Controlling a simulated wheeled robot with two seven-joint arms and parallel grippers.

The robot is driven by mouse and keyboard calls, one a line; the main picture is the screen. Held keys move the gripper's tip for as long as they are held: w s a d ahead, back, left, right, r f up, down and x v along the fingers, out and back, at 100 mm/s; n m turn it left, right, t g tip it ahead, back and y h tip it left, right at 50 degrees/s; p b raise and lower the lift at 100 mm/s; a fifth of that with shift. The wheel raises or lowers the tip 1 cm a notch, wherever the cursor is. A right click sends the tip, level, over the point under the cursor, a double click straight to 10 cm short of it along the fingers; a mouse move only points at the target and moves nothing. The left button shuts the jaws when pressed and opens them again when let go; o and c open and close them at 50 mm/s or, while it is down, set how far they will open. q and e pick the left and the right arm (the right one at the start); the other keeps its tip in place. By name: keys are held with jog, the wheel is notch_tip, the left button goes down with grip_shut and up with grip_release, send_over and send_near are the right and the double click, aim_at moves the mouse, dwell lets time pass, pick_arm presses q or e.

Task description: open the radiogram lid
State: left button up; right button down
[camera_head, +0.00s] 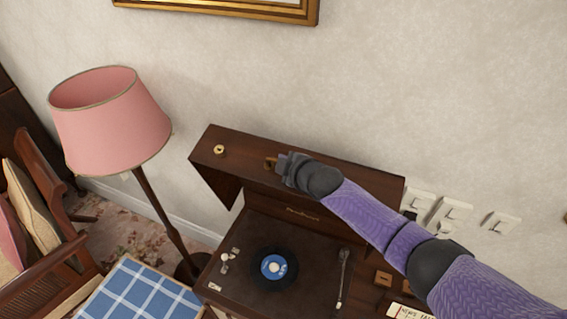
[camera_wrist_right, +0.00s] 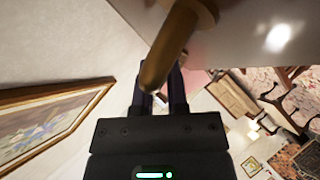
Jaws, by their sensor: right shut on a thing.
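The radiogram (camera_head: 225,275) stands against the wall in the head view. Its dark wooden lid (camera_head: 240,168) is raised, and the turntable deck below is in plain view. A brass fitting (camera_head: 219,150) sits at the left of the lid. My right gripper (camera_head: 281,164) is at the lid, shut on a second brass fitting, the lid handle (camera_head: 270,162). The right wrist view shows the brass handle (camera_wrist_right: 170,52) close up, at the fingers of the right gripper (camera_wrist_right: 158,88). My left gripper is not in view.
A blue record (camera_head: 273,267) lies on the deck, with the tone arm (camera_head: 343,278) to its right. A pink lamp (camera_head: 108,120) stands at the left, near a blue checked surface (camera_head: 135,298) and a wooden chair (camera_head: 48,200). Switches (camera_head: 455,210) are on the wall at right.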

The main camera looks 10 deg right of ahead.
jog(key=c, duration=0.7)
grip_release()
jog(key=shift+w, duration=0.1)
jog(key=shift+o, duration=0.2)
jog(key=p+v, duration=0.2)
jog(key=v, duration=0.8)
